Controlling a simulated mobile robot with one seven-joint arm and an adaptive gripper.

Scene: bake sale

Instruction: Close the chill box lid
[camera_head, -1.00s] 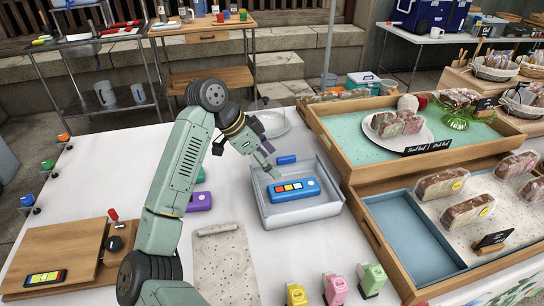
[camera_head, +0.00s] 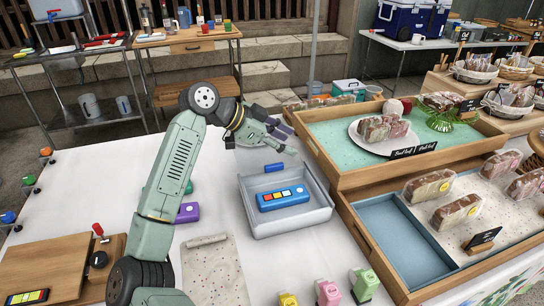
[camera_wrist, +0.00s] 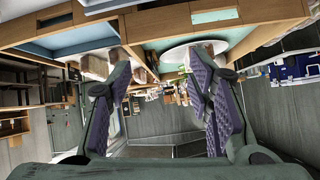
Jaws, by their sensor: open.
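An open grey box (camera_head: 290,222) stands on the white table in the head view. Inside lies a blue case (camera_head: 281,197) with red, yellow and white squares on it. A small blue bar (camera_head: 274,167) sits at the box's far side, perhaps a handle; I cannot clearly make out which panel is the lid. My gripper (camera_head: 284,138) is above and beyond the box's far edge, apart from it, pointing right. In the wrist view my gripper (camera_wrist: 158,68) has its two purple-padded fingers wide apart with nothing between them.
Wooden trays with a teal tray (camera_head: 330,140) and wrapped loaves (camera_head: 428,186) stand close on the right. Pink (camera_head: 328,293) and green (camera_head: 364,284) items stand in front.

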